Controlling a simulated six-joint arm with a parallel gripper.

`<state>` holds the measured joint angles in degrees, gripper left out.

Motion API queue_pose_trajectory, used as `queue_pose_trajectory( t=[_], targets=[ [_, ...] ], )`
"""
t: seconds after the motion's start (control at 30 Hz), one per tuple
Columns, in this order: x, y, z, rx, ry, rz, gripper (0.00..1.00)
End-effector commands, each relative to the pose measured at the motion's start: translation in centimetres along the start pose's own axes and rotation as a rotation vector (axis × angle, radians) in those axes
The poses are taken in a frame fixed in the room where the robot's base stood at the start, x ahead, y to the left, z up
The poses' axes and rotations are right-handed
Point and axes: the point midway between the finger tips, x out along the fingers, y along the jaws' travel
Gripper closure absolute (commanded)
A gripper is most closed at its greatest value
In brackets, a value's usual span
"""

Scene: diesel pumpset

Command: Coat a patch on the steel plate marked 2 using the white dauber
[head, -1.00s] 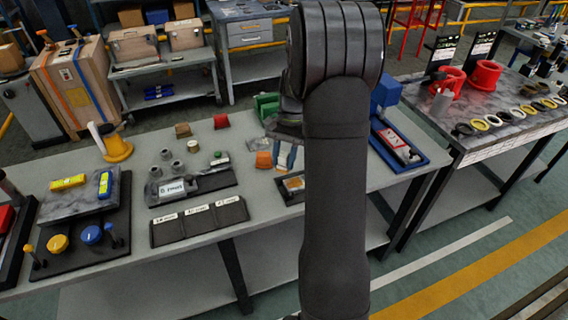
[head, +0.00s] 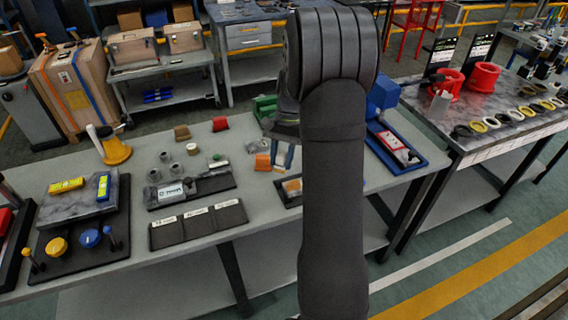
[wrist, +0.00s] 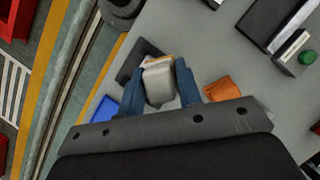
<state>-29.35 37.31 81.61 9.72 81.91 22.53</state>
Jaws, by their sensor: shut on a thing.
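My gripper (wrist: 159,84) has two blue fingers and is shut on a whitish block, which I take to be the white dauber (wrist: 158,86). In the wrist view a tan strip shows at its far end. In the head view my gripper (head: 283,154) is over the table, just above a small dark tray (head: 286,201); my arm hides part of this tray. Whether the dauber touches the tray's contents I cannot tell. A dark three-part holder (head: 199,226) with white labels lies left of the gripper. Its writing is too small to read, and I cannot make out which plate is marked 2.
An orange block (head: 262,161) stands close left of the gripper. A blue tray (head: 420,165) lies right of my arm. Several grey cylinders and a dark block with a white label (head: 175,190) are farther left.

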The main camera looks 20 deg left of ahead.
Motion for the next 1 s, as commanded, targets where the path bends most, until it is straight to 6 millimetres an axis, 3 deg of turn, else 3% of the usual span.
queue_pose_trajectory(
  t=[0.27,0.93,1.0],
  targets=[
    [1.3,0.1,-0.5,0.001,-0.002,0.0,0.86],
    [7.3,0.1,-3.0,0.001,-0.003,0.001,0.86],
    [7.0,0.6,-3.4,0.003,0.001,-0.001,0.89]
  ],
)
